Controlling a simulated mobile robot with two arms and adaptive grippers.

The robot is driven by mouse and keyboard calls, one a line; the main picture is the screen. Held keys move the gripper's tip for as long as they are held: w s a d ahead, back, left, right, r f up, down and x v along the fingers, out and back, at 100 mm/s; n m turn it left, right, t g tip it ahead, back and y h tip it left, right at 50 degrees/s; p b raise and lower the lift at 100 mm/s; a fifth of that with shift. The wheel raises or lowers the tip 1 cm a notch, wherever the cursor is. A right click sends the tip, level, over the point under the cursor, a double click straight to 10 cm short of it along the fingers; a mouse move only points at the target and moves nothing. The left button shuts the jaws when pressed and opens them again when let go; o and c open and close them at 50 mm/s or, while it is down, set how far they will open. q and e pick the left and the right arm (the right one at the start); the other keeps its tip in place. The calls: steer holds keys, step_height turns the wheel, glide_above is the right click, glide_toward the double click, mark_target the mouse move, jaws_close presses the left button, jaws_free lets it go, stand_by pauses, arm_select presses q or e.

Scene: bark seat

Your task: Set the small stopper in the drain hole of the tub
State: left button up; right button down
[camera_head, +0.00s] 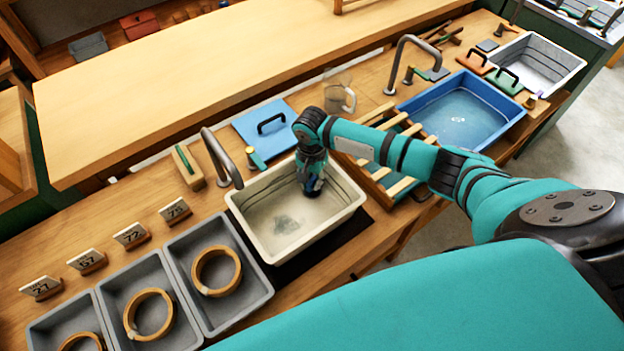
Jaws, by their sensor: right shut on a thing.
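A cream tub (338,219) stands in the middle of the bench, with cloudy water and a darker patch on its floor. My right gripper (313,190) points down inside this tub, near its right side. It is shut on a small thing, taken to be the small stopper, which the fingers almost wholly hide. I cannot make out the drain hole clearly, nor whether the held thing touches the tub floor. My left gripper is not in view.
A tap (222,160) stands behind the cream tub, beside a blue lid (246,131). A wooden rack (372,185) and a blue tub (411,107) with water are to the right. Grey trays (207,249) with wooden rings are at the left. A glass jug (338,98) stands behind.

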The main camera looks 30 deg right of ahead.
mark_target(312, 180)
steer(key=shift+f, duration=0.2)
steer(key=c, duration=1.2)
jaws_free()
steer(key=shift+o, duration=0.5)
steer(key=shift+f, duration=0.1)
steer(key=shift+o, duration=1.1)
step_height(312, 180, up, 7)
steer(key=p, duration=0.8)
steer(key=shift+p, duration=0.4)
